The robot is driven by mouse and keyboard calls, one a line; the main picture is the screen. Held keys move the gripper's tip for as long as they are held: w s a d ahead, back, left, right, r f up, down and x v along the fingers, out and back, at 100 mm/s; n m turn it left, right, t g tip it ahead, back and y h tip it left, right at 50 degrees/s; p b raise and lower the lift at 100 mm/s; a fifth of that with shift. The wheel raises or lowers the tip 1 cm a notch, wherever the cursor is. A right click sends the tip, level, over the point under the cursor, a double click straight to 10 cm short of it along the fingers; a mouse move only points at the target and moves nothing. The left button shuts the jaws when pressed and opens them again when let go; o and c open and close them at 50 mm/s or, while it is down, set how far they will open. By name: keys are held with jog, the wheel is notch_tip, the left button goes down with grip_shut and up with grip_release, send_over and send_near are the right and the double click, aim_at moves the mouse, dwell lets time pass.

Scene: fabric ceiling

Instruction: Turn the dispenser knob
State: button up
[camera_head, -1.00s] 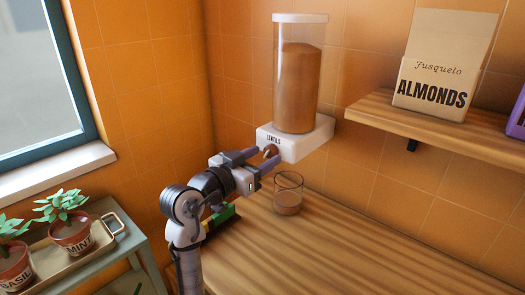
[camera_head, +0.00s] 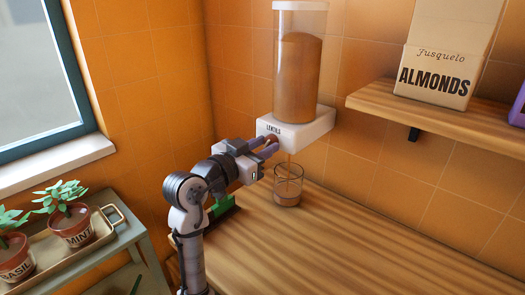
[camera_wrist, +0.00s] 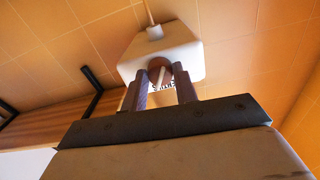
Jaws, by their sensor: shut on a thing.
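The dispenser is a clear wall-mounted cylinder (camera_head: 298,70) of brown lentils on a white base (camera_head: 310,130) labelled LENTILS. Its round brown knob (camera_head: 271,140) is on the front of the base. My gripper (camera_head: 269,146) is shut on the knob, one finger on each side. The wrist view shows the base (camera_wrist: 190,48) upside down, with the knob (camera_wrist: 158,68) between my two fingers (camera_wrist: 160,84). A thin brown stream (camera_head: 289,159) falls from the base into a clear glass (camera_head: 288,185) on the counter. The glass holds some lentils.
The wooden counter (camera_head: 340,245) is clear right of the glass. A wooden shelf (camera_head: 450,125) with an ALMONDS box (camera_head: 436,75) is at right. A green object (camera_head: 221,208) lies behind my arm. Potted herbs (camera_head: 75,226) stand on a tray at left.

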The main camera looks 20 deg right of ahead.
jog(key=m+b, duration=0.4)
jog(key=b, duration=0.2)
jog(key=shift+f+m, duration=0.15)
jog(key=shift+m, duration=0.15)
jog(key=shift+r, duration=0.2)
jog(key=o, duration=1)
jog(key=shift+a, duration=0.1)
jog(key=b+v, duration=0.3)
jog(key=v, duration=1)
jog(key=shift+s+a, duration=0.2)
jog(key=shift+s, duration=0.05)
dwell(0.4)
